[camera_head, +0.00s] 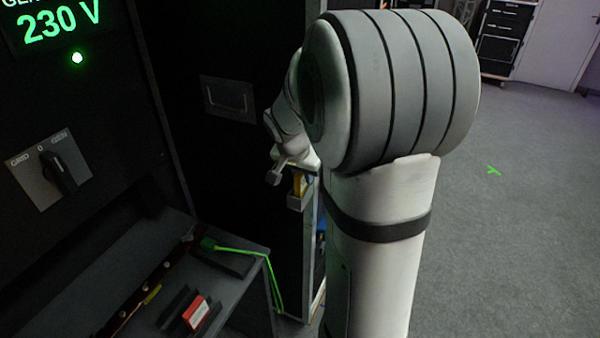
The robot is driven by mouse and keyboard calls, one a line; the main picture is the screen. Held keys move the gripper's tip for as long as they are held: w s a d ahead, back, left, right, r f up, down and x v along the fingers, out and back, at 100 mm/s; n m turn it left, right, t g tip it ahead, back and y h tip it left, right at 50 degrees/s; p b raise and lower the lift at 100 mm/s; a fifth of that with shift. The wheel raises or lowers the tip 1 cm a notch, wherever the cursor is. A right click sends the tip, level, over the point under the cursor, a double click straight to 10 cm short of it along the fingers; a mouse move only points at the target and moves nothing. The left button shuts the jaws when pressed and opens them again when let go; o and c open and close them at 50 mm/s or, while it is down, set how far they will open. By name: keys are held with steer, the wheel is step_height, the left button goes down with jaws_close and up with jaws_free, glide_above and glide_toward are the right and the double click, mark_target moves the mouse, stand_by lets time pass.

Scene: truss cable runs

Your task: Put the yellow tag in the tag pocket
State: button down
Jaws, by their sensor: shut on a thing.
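My gripper (286,172) is at the edge of the dark cabinet, in the middle of the view, partly hidden by my arm. It is shut on the yellow tag (299,184), of which only a small part shows. Directly below the tag is a small grey holder (297,202), which looks like the tag pocket. The tag's lower end meets or overlaps the holder's top edge in the picture. I cannot tell whether it is inside the pocket or in front of it.
A rotary switch (57,172) is on the left panel. Open floor (510,220) lies at right.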

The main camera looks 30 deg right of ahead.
steer(key=shift+f, duration=0.15)
steer(key=c, duration=1.8)
jaws_free()
steer(key=shift+b, duration=0.3)
steer(key=o, duration=0.4)
steer(key=shift+o, duration=0.2)
steer(key=shift+s+a+r, duration=0.1)
steer(key=shift+a+r, duration=0.05)
steer(key=shift+r, duration=0.45)
steer(key=v, duration=1)
steer(key=s+a+f+n+y, duration=0.1)
steer(key=s+a+f+n, duration=0.2)
steer(key=s+a+n, duration=0.2)
steer(key=s+a+f+n+y, duration=0.2)
steer(key=s+a+n, duration=0.3)
steer(key=s, duration=0.7)
steer(key=shift+a+f, duration=0.75)
steer(key=shift+a, duration=0.15)
